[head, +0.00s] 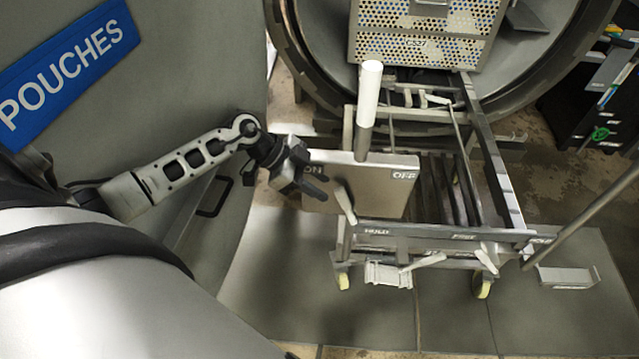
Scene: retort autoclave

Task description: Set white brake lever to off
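A tall upright lever with a white grip (370,88) and a grey lower shaft stands at the near end of the cart, and I take it for the brake lever. It rises at the top edge of a grey panel (372,190) marked ON at left and OFF at right. The lever stands between the two marks, its top leaning slightly right in the picture. My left gripper (322,183) is at the panel's left side, below and left of the lever, over the ON mark and apart from the lever. Its dark fingers look spread, with nothing between them. My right gripper is out of view.
A perforated basket (425,35) sits inside. A POUCHES sign (70,70) is on the grey door at left. A grey rod (590,210) crosses at right.

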